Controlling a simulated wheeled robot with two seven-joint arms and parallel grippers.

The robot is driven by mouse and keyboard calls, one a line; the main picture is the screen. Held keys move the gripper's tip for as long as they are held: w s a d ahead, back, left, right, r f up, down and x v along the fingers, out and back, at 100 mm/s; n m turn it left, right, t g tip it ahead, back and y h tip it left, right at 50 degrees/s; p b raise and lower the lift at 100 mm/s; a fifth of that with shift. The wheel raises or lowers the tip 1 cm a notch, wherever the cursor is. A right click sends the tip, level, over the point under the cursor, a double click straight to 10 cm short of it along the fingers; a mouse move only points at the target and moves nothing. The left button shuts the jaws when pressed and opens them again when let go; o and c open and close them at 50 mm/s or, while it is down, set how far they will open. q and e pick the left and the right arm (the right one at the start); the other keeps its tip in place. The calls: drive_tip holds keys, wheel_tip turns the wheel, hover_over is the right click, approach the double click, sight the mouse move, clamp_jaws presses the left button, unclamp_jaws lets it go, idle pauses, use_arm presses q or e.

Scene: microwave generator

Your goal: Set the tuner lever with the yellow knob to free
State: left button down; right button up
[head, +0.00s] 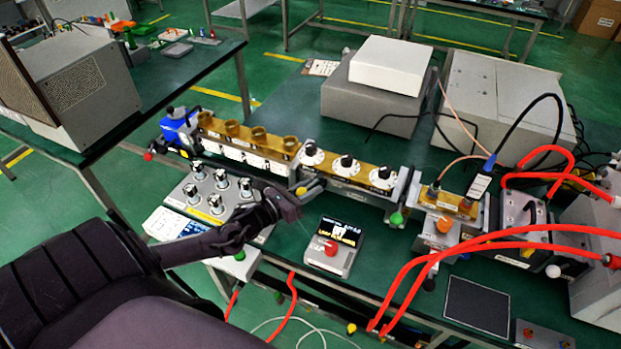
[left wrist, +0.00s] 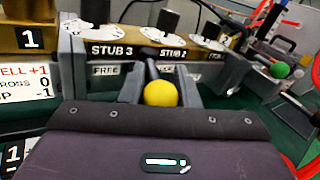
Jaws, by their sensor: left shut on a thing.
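The yellow knob (head: 301,190) of the tuner lever is at the front of the brass stub tuner (head: 345,181), near its left end. It also shows in the left wrist view (left wrist: 160,93), between the two fingers. My left gripper (head: 312,187) reaches in from the left and is shut on the yellow knob. In the left wrist view a FREE label (left wrist: 105,70) is on the tuner's front, left of the knob. Another label right of the knob is mostly hidden by a finger. My right gripper is not in view.
A box with a screen and red button (head: 331,248) stands in front of the tuner. A panel of several knobs (head: 212,193) lies beneath and behind my left arm. A green knob (head: 396,219) sits at the tuner's right. Red hoses (head: 470,240) cross the right side.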

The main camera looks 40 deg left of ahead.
use_arm(q)
drive_tip(key=shift+s+d+f+m+g+h+b, duration=0.15)
drive_tip(key=shift+m+h, duration=0.1)
drive_tip(key=shift+h, duration=0.2)
drive_tip(key=shift+d+r+m+g+h+b, duration=0.15)
drive_tip(key=shift+m+h, duration=0.1)
drive_tip(key=shift+h, duration=0.2)
drive_tip(key=shift+f, duration=0.1)
drive_tip(key=c, duration=1.5)
unclamp_jaws()
drive_tip(key=shift+o, duration=1.2)
drive_tip(key=shift+d, duration=0.1)
drive_tip(key=shift+o, duration=0.8)
drive_tip(key=shift+d+r, duration=0.15)
drive_tip(key=shift+r, duration=0.05)
drive_tip(key=shift+a, duration=0.4)
drive_tip(key=shift+s+a, duration=0.1)
drive_tip(key=v, duration=0.7)
drive_tip(key=shift+s+b, duration=0.3)
drive_tip(key=shift+b, duration=0.15)
